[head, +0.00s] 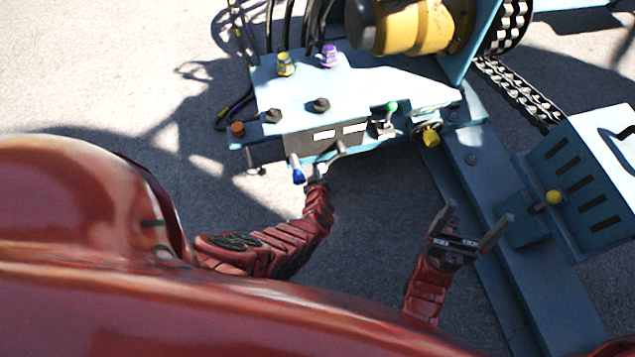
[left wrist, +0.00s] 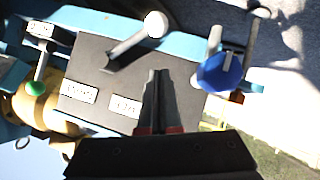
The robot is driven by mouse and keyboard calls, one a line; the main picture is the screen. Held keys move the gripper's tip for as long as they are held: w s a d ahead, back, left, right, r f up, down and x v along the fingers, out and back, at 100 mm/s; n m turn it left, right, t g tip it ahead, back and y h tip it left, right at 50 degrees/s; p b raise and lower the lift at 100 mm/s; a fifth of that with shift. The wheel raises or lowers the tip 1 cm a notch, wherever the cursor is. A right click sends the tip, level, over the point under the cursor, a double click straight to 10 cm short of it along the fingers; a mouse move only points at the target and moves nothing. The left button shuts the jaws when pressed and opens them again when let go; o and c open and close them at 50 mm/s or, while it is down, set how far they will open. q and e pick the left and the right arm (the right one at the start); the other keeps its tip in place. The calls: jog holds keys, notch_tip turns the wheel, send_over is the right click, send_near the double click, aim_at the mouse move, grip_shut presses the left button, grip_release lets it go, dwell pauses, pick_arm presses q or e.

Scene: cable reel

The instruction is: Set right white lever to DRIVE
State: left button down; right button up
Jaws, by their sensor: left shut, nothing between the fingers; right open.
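The white lever (left wrist: 157,24) shows in the left wrist view as a white ball on a grey shaft that slants from the dark control panel (left wrist: 100,62). It also shows in the head view (head: 322,170), partly hidden by my left gripper. My left gripper (left wrist: 158,73) is shut and empty, its tips over the panel, apart from the white ball in the picture. In the head view my left gripper (head: 317,181) is just below the panel's front. My right gripper (head: 481,211) is open and empty, right of the panel, above the blue frame.
A blue-knobbed lever (left wrist: 219,72) stands close beside my left fingers. A green-knobbed lever (head: 391,107) is at the panel's right. Two white labels (left wrist: 79,90) are on the panel, their text unclear. A yellow knob (head: 553,197) sits beside the slotted blue box.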

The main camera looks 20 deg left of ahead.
aim_at(331, 161)
pick_arm(q)
jog(key=w+f+b, duration=0.4)
jog(key=f+b, duration=0.1)
jog(key=b, duration=0.1)
jog(key=shift+a+f, duration=0.15)
jog(key=shift+f, duration=0.2)
jog(key=shift+w, duration=0.15)
